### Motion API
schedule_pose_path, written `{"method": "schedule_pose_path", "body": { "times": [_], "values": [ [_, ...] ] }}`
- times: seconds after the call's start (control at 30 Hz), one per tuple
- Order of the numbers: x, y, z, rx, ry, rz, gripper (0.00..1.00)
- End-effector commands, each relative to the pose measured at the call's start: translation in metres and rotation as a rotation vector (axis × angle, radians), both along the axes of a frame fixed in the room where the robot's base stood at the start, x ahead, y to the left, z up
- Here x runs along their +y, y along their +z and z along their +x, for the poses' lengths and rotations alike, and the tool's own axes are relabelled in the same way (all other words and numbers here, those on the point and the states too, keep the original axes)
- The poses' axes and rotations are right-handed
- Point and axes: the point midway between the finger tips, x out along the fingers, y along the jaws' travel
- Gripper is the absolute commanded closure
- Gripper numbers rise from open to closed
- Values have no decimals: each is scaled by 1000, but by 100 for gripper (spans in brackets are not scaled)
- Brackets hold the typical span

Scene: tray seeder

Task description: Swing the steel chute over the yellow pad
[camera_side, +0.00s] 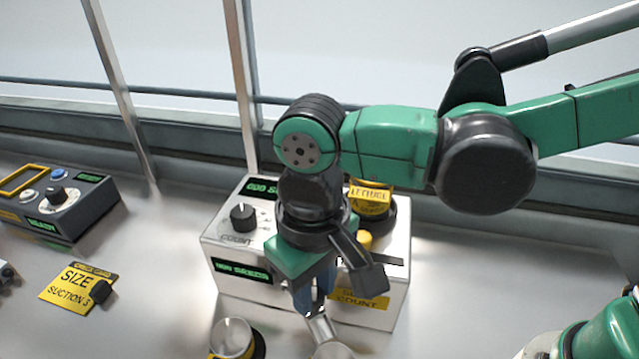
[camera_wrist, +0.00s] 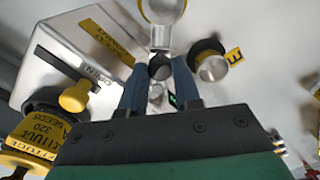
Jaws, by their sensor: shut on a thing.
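The steel chute (camera_side: 318,325) juts from the front of the white box and ends in a round steel cup (camera_side: 332,351) at the bottom edge of the side view. In the wrist view the chute (camera_wrist: 161,38) runs up from a dark round knob (camera_wrist: 160,68). My gripper (camera_side: 316,308) is shut on the knob, with a blue finger on each side; its grip (camera_wrist: 160,75) shows in the wrist view. A short steel cylinder (camera_side: 232,337) on a black and yellow base stands left of the chute. I cannot tell which yellow surface is the pad.
A dark control box (camera_side: 75,225) and a yellow size card (camera_side: 72,288) lie left. Bare steel bench (camera_side: 165,260) lies between. A rail runs behind.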

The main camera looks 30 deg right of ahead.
Motion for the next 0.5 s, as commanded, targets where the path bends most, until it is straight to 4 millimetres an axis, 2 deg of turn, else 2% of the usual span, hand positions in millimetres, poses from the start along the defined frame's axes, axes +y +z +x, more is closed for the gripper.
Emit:
{"method": "schedule_pose_path", "body": {
  "times": [0.37, 0.4, 0.5],
  "values": [
    [-1, 0, 0, 0, 5, -3, 100],
    [-1, 0, 0, 0, 5, -3, 67],
    [-1, 0, 0, 0, 4, -3, 41]
  ]
}}
